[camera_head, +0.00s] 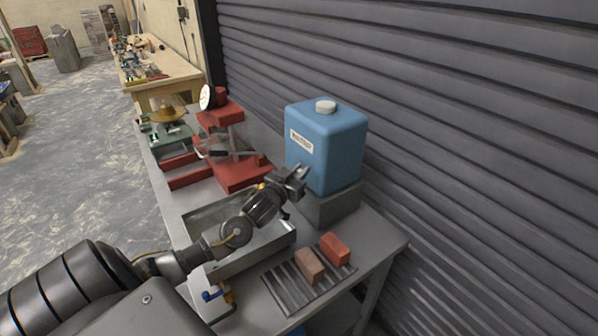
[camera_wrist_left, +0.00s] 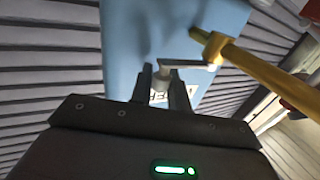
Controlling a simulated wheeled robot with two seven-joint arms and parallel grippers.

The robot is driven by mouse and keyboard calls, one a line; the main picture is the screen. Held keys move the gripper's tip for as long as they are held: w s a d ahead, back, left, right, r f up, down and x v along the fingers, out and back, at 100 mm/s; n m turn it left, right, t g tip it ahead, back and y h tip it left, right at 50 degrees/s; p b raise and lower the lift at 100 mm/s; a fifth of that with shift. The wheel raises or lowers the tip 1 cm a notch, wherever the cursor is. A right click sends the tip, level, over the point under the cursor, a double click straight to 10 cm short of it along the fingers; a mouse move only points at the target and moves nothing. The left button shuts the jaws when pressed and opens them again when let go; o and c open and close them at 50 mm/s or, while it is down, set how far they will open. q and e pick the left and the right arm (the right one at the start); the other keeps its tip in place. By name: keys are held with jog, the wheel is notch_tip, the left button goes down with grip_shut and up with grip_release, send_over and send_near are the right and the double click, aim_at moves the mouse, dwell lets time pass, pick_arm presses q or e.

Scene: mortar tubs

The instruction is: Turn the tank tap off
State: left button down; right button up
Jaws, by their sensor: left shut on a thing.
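The blue water tank (camera_head: 338,150) stands on a grey block at the back of the bench, against the shutter. It has a white cap and a white label. My left gripper (camera_head: 301,175) is at the tank's front face. In the left wrist view, the jaws (camera_wrist_left: 163,88) are shut on the grey end of the tap lever (camera_wrist_left: 184,64). The lever runs sideways to the brass tap (camera_wrist_left: 213,46), whose long brass pipe slants down to the right. In the head view my gripper hides the tap. My right gripper is out of view.
A metal trough (camera_head: 225,268) lies below my left forearm. A ribbed rack (camera_head: 285,292) holds two bricks (camera_head: 335,249) at the front right. A red press (camera_head: 225,120) with a dial stands to the left. A small blue-handled valve (camera_head: 211,296) is near the bench front.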

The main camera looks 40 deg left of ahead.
pick_arm(q)
jog(key=c, duration=1.4)
grip_release()
jog(key=shift+s+f, duration=0.15)
jog(key=shift+s, duration=0.3)
jog(key=s+b, duration=0.1)
jog(key=s, duration=0.2)
jog(key=s+b, duration=0.1)
jog(key=s, duration=0.2)
jog(key=s+d+b, duration=0.1)
jog(key=s, duration=0.2)
jog(key=shift+s+d, duration=0.1)
jog(key=shift+s, duration=0.3)
jog(key=shift+r, duration=0.2)
